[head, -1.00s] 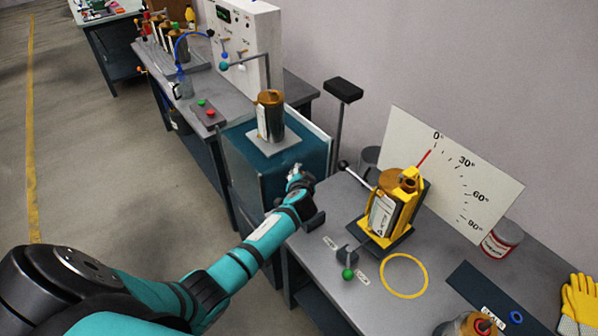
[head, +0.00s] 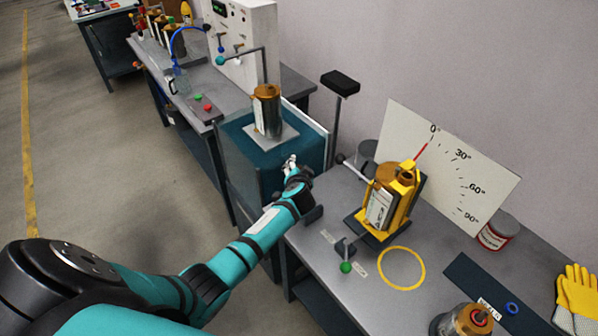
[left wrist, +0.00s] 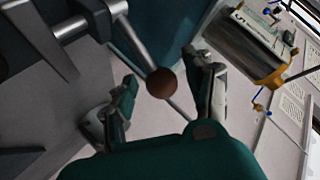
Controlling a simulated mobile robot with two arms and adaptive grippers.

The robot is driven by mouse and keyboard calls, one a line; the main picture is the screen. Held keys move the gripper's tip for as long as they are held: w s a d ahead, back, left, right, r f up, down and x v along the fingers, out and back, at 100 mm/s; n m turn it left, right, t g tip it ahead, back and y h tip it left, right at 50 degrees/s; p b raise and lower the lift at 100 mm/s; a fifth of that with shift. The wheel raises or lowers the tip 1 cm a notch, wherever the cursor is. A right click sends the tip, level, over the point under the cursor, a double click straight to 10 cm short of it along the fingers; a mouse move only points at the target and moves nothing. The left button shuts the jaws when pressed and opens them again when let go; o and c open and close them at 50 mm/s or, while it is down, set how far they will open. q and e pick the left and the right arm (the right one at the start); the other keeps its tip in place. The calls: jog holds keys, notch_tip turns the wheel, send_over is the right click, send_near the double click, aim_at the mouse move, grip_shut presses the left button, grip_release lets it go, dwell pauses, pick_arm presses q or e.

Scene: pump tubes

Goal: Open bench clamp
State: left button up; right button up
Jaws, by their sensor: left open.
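A canister (head: 380,208) sits upright in a yellow holder (head: 405,205) on the grey bench. A lever (head: 354,168) with a dark ball knob (head: 340,158) sticks out to the left of the holder. A smaller lever with a green knob (head: 346,267) stands in front, between two small labels too small to read. My left gripper (head: 291,162) is open and empty, left of the dark knob, near the bench's left end. In the left wrist view, a brown ball knob (left wrist: 162,83) on a metal rod shows between the spread fingers (left wrist: 165,95), not gripped. My right gripper is out of view.
A white angle board (head: 455,170) stands behind the holder. A teal tank (head: 245,160) bearing another canister (head: 267,112) is just beyond my left gripper. A yellow ring (head: 401,268) marks clear bench top. Gloves (head: 578,290) and a tin (head: 497,231) lie right.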

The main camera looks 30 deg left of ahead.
pick_arm(q)
jog(key=v, duration=1.2)
jog(key=shift+d+f, duration=0.1)
jog(key=s+d+f+g+h, duration=0.1)
jog(key=s+d+g+h, duration=0.3)
jog(key=s, duration=1.1)
jog(key=s+d+f+g+h, duration=0.1)
jog(key=s+d+g+h, duration=0.3)
jog(key=s, duration=1)
notch_tip(320, 180, down, 25)
jog(key=s+d+y, duration=0.2)
jog(key=s+a+f+g, duration=0.2)
jog(key=s+a+f, duration=0.1)
jog(key=s+f, duration=1.4)
jog(key=shift+a+f+m, duration=0.2)
jog(key=shift+f+m, duration=0.05)
jog(key=shift+m, duration=0.15)
